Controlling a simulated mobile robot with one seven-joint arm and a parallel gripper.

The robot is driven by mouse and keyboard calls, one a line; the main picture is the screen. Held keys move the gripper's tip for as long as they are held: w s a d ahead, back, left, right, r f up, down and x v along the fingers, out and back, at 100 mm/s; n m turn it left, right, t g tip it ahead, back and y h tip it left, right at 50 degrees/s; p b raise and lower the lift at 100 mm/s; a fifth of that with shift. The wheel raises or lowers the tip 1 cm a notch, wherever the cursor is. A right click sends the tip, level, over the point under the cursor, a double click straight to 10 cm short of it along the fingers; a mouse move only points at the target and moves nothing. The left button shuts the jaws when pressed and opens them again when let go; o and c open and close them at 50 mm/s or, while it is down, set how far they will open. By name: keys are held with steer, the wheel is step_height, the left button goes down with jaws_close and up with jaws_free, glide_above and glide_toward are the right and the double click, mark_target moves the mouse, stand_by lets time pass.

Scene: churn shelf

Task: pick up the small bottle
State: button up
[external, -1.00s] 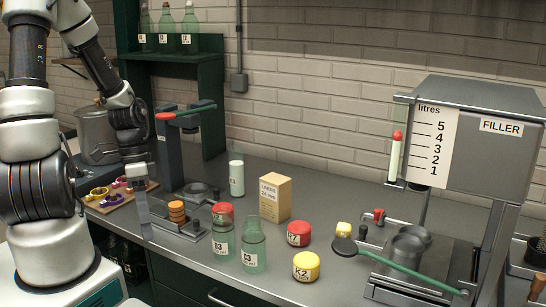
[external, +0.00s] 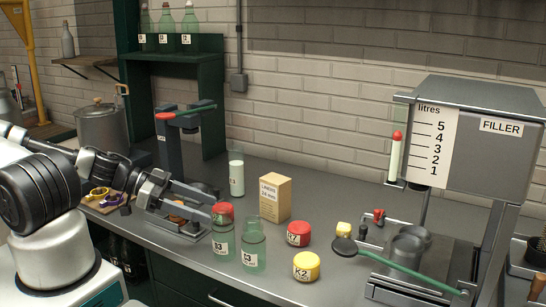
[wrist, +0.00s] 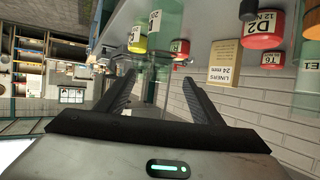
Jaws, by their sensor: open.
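Two green glass bottles stand side by side on the bench in the external view. The left bottle (external: 223,243) has a red cap; the right bottle (external: 254,252) is uncapped with an open neck. I cannot tell which one is meant by small. My gripper (external: 208,198) is open and points right, low over the bench, with its tips just left of the capped bottle. In the wrist view my gripper (wrist: 158,77) shows spread fingers. A clear green bottle with a white label (wrist: 154,21) appears beyond them; nothing is visibly gripped.
A liners box (external: 276,197), a white cylinder (external: 237,180), a red jar (external: 298,233) and a yellow jar (external: 306,267) stand close around the bottles. The press (external: 168,150) is behind my gripper. The filler (external: 470,135) stands at right. More bottles (external: 165,30) sit on the shelf.

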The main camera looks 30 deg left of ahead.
mark_target(222, 215)
steer(key=x, duration=0.5)
steer(key=shift+w+d+f, duration=0.1)
steer(key=shift+d+f, duration=0.1)
steer(key=shift+d, duration=0.15)
jaws_close()
